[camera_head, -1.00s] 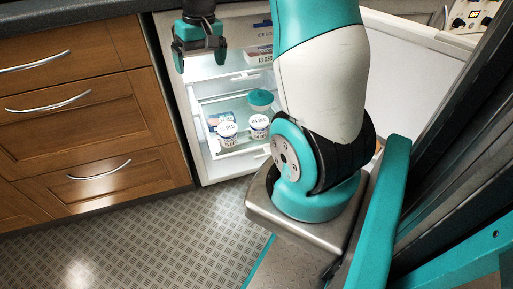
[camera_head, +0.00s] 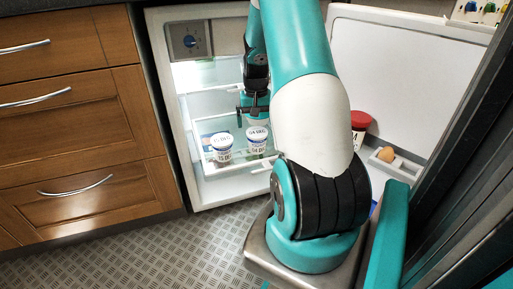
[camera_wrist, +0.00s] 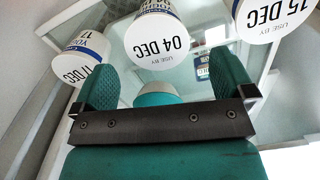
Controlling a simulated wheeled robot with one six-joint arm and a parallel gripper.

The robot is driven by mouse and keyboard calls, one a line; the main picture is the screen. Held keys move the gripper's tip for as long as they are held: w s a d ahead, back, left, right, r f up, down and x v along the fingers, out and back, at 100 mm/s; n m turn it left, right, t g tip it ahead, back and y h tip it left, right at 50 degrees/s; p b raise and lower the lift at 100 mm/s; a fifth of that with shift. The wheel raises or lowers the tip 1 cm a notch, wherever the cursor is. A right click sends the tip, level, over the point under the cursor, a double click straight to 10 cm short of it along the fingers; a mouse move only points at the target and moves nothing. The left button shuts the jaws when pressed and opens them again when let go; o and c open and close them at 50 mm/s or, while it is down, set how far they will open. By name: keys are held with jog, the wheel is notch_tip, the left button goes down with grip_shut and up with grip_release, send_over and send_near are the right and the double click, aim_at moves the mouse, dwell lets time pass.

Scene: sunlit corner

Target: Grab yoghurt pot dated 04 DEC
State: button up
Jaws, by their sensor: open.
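The yoghurt pot dated 04 DEC (camera_head: 257,140) is white with a blue band and stands on the fridge shelf. In the wrist view its printed lid (camera_wrist: 160,46) faces me upside down, ahead of the space between the fingers. My gripper (camera_head: 254,116) is inside the fridge, just above and behind this pot in the head view. In the wrist view its green fingers (camera_wrist: 166,76) are apart with nothing gripped. A 15 DEC pot (camera_head: 221,148) stands to the left; its lid also shows in the wrist view (camera_wrist: 268,16). A 17 DEC pot (camera_wrist: 78,58) shows only in the wrist view.
A teal round object (camera_wrist: 158,99) shows between the fingers. The open fridge door (camera_head: 400,85) on the right holds a red-lidded jar (camera_head: 361,120) and an egg (camera_head: 386,154). Wooden drawers (camera_head: 70,125) stand left. My arm hides part of the fridge.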

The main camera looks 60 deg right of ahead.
aim_at(257, 132)
notch_tip(257, 132, down, 7)
jog(key=b, duration=0.4)
jog(key=shift+d, duration=0.1)
jog(key=c, duration=1)
